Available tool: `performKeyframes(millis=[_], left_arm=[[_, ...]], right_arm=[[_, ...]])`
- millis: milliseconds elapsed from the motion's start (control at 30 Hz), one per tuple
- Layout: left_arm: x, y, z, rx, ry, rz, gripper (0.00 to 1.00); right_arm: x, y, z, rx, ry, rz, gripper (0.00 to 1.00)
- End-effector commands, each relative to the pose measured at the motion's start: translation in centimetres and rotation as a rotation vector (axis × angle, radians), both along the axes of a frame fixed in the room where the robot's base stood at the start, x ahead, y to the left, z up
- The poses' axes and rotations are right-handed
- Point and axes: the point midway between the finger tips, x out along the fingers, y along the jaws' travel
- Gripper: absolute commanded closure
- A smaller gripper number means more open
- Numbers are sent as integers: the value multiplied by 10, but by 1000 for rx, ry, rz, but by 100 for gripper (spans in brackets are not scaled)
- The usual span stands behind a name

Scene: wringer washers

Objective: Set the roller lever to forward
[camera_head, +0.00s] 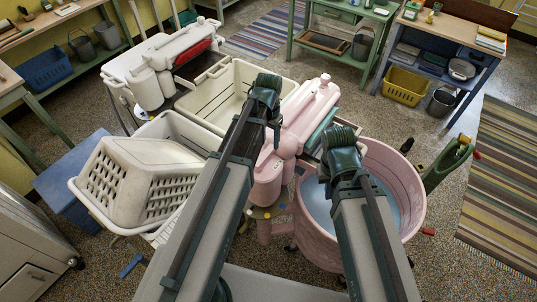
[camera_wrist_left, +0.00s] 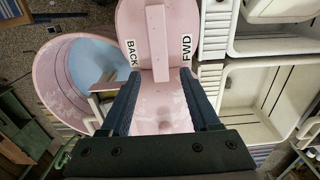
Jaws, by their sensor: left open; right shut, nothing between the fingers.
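The pink wringer head (camera_head: 305,108) stands beside the pink tub (camera_head: 408,190) of bluish water. In the left wrist view its rounded pink face (camera_wrist_left: 180,25) carries a BACK label (camera_wrist_left: 132,53) on the left and an FWD label (camera_wrist_left: 187,47) on the right. A pink bar, which looks like the roller lever (camera_wrist_left: 157,40), stands between the two labels, roughly upright. My left gripper (camera_head: 268,108) is over the wringer head; in its wrist view the open fingers (camera_wrist_left: 157,78) point at the face, with the bar's lower end between the tips in the picture. Contact cannot be told. My right gripper (camera_head: 340,148) is shut and empty over the tub.
A cream rinse tub (camera_head: 213,97) stands left of the wringer. A white washer (camera_head: 150,88) stands at the back left. A green-handled object (camera_head: 447,162) is right of the tub.

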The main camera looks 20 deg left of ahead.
Motion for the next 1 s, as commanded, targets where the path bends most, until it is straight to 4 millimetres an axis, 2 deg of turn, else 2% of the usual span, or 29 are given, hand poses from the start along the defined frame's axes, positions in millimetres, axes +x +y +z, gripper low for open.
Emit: performKeyframes(millis=[33,300,700,1000], left_arm=[[0,0,-15,0,0,0,38],[0,0,-46,0,0,0,38],[0,0,-49,0,0,0,38],[0,0,-49,0,0,0,92]], right_arm=[[0,0,-15,0,0,-1,100],[0,0,-46,0,-1,-1,100],[0,0,-49,-1,-1,1,100],[0,0,-49,-1,-1,0,100]])
